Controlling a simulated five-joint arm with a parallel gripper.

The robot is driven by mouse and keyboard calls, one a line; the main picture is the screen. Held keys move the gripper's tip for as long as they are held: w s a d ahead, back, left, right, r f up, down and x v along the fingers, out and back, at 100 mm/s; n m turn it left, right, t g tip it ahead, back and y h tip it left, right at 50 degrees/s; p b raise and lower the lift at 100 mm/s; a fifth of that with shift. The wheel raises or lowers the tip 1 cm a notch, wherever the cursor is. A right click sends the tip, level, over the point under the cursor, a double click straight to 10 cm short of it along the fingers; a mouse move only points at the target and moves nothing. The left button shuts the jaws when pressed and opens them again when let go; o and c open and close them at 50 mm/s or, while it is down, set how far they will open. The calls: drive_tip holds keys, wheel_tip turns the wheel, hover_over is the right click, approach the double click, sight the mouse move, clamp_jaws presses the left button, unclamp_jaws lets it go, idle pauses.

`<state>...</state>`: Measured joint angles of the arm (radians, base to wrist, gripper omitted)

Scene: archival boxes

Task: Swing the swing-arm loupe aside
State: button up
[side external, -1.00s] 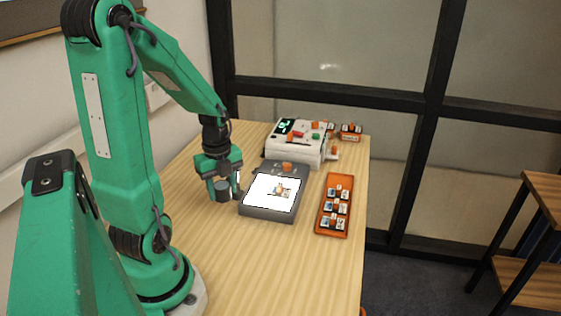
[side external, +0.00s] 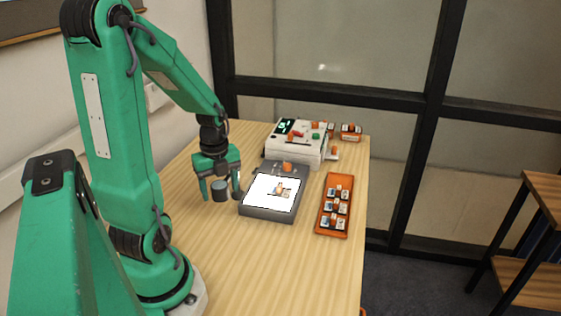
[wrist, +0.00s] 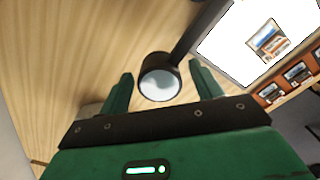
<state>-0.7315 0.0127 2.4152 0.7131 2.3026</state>
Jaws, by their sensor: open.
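The swing-arm loupe is a dark cylinder (side external: 219,191) at the left side of the light box (side external: 268,213), off its glowing panel. In the wrist view the loupe (wrist: 160,80) shows its pale lens, and its dark arm (wrist: 197,32) runs up toward the light box. My gripper (wrist: 162,74) is open, with one green finger on each side of the loupe and visible gaps between. A mounted slide (wrist: 267,40) lies uncovered on the lit panel.
An orange tray (side external: 320,231) with several slides lies right of the light box. A white device (side external: 292,150) with coloured knobs stands behind it. An orange holder (side external: 350,132) sits at the back right. The wooden table (side external: 285,270) is clear in front.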

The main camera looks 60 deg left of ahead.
drive_tip(key=shift+r, duration=0.1)
drive_tip(key=shift+r, duration=3.8)
drive_tip(key=shift+w+d+r+n, duration=0.25)
drive_tip(key=shift+d+r+n, duration=0.05)
drive_tip(key=shift+d+n, duration=0.25)
drive_tip(key=d+r+n+t, duration=0.2)
drive_tip(key=d+r+n, duration=0.1)
drive_tip(key=d+n, duration=0.5)
drive_tip(key=w+d+r+n+t, duration=0.1)
drive_tip(key=d+r+n+t, duration=0.2)
drive_tip(key=d+n, duration=0.6)
drive_tip(key=shift+d+r+t, duration=0.25)
drive_tip(key=shift+r+t, duration=0.05)
drive_tip(key=shift+r, duration=0.4)
drive_tip(key=shift+w, duration=0.1)
drive_tip(key=shift+c, duration=0.5)
